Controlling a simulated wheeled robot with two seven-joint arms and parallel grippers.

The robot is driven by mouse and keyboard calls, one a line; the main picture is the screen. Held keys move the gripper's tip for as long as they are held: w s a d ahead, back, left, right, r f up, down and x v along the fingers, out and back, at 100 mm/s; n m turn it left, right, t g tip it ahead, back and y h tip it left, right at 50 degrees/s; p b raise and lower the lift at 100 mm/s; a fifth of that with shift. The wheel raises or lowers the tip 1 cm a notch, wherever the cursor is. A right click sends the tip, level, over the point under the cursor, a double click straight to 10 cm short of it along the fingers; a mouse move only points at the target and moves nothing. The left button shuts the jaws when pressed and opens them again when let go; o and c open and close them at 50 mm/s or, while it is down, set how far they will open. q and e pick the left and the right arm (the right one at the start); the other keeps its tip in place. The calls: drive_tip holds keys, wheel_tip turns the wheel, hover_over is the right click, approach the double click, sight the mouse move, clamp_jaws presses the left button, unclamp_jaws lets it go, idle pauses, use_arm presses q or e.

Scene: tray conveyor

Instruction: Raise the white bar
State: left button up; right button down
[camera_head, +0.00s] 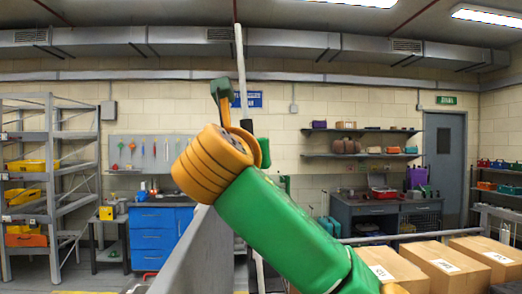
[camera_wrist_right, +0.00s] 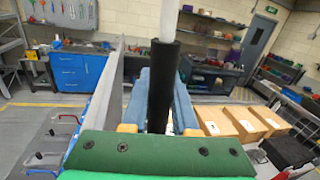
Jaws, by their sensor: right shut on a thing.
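The white bar (camera_head: 240,75) stands nearly upright in the middle of the head view, its top close to the ceiling duct. In the right wrist view the white part (camera_wrist_right: 171,20) rises out of a black grip section (camera_wrist_right: 162,85). My right gripper (camera_wrist_right: 163,103) is shut around this black section, with a blue finger on each side. In the head view my green and orange right arm hides part of the bar. My left gripper is in neither view.
A grey panel (camera_head: 198,255) stands left of the bar. Cardboard boxes (camera_head: 445,265) sit in a row at the lower right. A blue drawer cabinet (camera_head: 155,240), shelving rack (camera_head: 28,185) and workbench (camera_head: 385,215) stand farther back.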

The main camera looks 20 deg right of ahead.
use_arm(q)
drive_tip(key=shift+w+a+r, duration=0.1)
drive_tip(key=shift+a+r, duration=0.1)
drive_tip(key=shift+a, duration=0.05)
use_arm(e)
drive_tip(key=shift+a, duration=0.3)
drive_tip(key=shift+w+f, duration=0.1)
drive_tip(key=shift+f, duration=0.05)
drive_tip(key=c, duration=0.7)
unclamp_jaws()
drive_tip(key=shift+a, duration=0.1)
use_arm(q)
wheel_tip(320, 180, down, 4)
drive_tip(key=b, duration=0.3)
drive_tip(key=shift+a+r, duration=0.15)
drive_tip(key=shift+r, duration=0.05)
use_arm(e)
drive_tip(key=v, duration=0.7)
drive_tip(key=shift+w+a+f, duration=0.1)
drive_tip(key=shift+w+a, duration=0.1)
drive_tip(key=shift+a, duration=0.1)
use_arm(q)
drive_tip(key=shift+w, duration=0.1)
use_arm(e)
drive_tip(key=shift+d, duration=0.15)
